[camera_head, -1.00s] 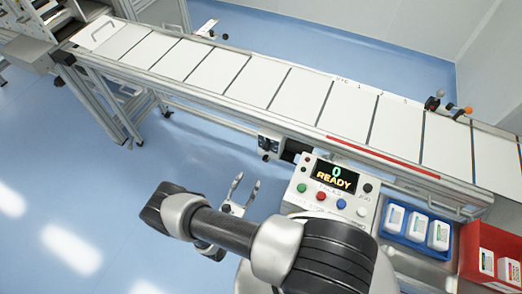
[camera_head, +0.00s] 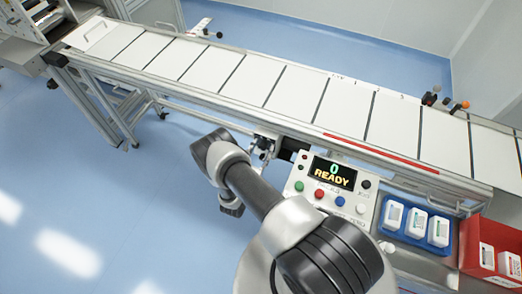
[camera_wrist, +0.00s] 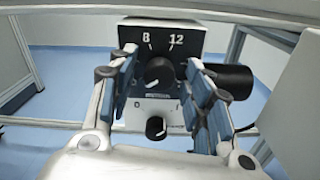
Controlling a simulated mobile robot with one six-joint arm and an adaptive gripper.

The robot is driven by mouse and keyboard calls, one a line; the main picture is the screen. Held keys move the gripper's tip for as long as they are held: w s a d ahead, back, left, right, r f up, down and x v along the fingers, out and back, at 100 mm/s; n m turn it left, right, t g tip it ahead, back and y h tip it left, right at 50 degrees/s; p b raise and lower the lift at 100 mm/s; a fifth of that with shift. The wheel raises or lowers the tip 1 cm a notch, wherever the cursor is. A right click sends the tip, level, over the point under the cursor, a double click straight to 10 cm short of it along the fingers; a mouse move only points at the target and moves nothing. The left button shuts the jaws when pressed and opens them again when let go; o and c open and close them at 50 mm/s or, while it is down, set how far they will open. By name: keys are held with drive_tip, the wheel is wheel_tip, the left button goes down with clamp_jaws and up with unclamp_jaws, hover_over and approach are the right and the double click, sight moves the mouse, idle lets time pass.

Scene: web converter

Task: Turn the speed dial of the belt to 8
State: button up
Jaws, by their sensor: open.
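The speed dial is a round black knob (camera_wrist: 159,72) on a dark panel (camera_wrist: 190,36) in the wrist view, with the marks 8 and 12 above it. Which mark it points to is too small to tell. My gripper (camera_wrist: 161,62) is open, its fingers at the left and right of the dial in the picture. Whether they touch it, I cannot tell. A smaller black knob (camera_wrist: 156,126) sits below, near the labels 0 and 1.
A control box (camera_head: 330,188) with several buttons shows "0 READY". A blue bin (camera_head: 405,238) and a red bin (camera_head: 497,236) with white containers stand at the right. In the wrist view, a black cylinder (camera_wrist: 232,82) lies right of the panel. Blue floor is clear at left.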

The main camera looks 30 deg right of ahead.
drive_tip(key=shift+c, duration=0.2)
drive_tip(key=c, duration=1)
drive_tip(key=shift+c, duration=0.2)
drive_tip(key=shift+m, duration=0.4)
drive_tip(key=m+b, duration=0.1)
drive_tip(key=m, duration=0.2)
drive_tip(key=shift+m, duration=0.3)
drive_tip(key=m, duration=1)
drive_tip(key=shift+m+b, duration=0.35)
drive_tip(key=shift+m, duration=0.05)
drive_tip(key=m, duration=0.4)
drive_tip(key=shift+m, duration=0.4)
